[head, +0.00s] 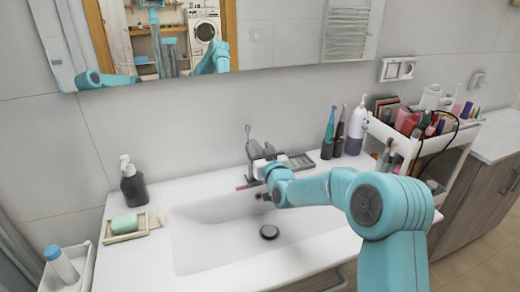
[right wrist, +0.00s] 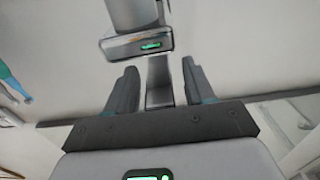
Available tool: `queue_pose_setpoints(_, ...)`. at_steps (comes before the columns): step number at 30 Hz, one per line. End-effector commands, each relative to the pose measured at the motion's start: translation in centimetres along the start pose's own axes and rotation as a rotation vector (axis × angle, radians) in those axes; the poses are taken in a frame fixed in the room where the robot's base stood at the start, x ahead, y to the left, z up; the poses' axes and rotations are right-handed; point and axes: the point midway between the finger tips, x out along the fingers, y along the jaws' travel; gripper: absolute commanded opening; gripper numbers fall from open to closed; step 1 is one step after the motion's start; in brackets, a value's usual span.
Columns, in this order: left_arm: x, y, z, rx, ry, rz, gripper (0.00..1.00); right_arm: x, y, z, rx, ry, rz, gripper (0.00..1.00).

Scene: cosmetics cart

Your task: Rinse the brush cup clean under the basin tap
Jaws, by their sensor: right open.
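The tap (head: 252,145) stands at the back of the white basin (head: 205,235), partly hidden by my right gripper (head: 256,189). In the right wrist view my right gripper (right wrist: 160,88) is open, with its two dark fingers apart. A grey metal bar (right wrist: 159,80), seemingly part of the tap, shows between the fingers; I cannot tell whether they touch it. A metal body with a green display (right wrist: 137,45) is just beyond. I cannot make out the brush cup in either view. My left gripper is not directly in view.
A soap dispenser (head: 133,184) and a soap dish (head: 124,236) stand left of the basin. Two electric toothbrushes (head: 333,140) and a white-purple bottle (head: 357,129) stand at the back right. A loaded cosmetics cart (head: 408,148) is at right. The basin floor around the drain is clear.

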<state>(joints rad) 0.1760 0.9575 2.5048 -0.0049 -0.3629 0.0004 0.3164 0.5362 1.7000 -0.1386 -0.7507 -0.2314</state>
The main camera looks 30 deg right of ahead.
Motion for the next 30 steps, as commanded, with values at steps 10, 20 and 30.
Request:
queue_pose_setpoints(10,0.0,0.0,0.0,0.0,0.0,0.0,0.43,-0.1,0.0,0.0,0.0,0.0,0.0,0.0)
queue_pose_setpoints(20,-0.9,0.3,0.0,0.0,0.0,0.0,0.43,0.1,0.0,-1.2,-0.001,-0.095,0.0,0.0)
queue_pose_setpoints(30,-1.5,0.6,0.0,0.0,0.0,0.0,0.43,0.3,0.0,-1.3,-0.001,-0.175,0.0,0.0)
